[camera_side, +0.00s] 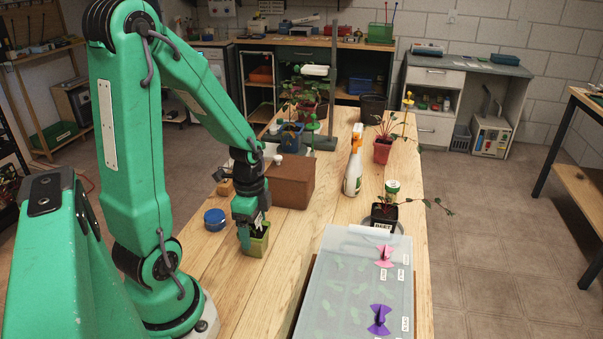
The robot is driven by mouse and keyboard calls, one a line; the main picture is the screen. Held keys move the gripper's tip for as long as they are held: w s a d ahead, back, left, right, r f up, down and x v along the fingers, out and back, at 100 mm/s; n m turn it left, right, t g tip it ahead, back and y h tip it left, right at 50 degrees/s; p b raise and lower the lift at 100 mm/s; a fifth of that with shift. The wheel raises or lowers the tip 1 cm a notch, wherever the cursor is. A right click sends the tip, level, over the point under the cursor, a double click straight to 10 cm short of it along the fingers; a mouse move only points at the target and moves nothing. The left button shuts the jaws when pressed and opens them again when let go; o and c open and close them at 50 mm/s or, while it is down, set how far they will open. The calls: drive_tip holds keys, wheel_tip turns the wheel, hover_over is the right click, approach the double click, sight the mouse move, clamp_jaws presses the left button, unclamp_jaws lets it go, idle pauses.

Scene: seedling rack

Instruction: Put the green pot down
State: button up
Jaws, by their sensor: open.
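The green pot (259,245) is a small light-green square pot. It appears to stand upright on the wooden table, left of the covered tray. Dark soil and part of a plant show at its top, partly hidden by my gripper. My gripper (252,233) is open and reaches down over the pot. One finger is at the pot's left side; the other finger is hard to make out. I cannot tell whether the fingers touch the pot.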

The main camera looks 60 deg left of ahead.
sight(257, 234)
wheel_tip(257, 234, up, 11)
idle(0.7)
drive_tip(key=shift+r, duration=0.1)
idle(0.4)
drive_tip(key=d+r+n+t, duration=0.5)
drive_tip(key=d+r+n, duration=0.3)
drive_tip(key=d, duration=0.4)
drive_tip(key=shift+s+d+n+t, duration=0.3)
drive_tip(key=shift+s+d+n, duration=0.05)
drive_tip(key=shift+s+n, duration=0.15)
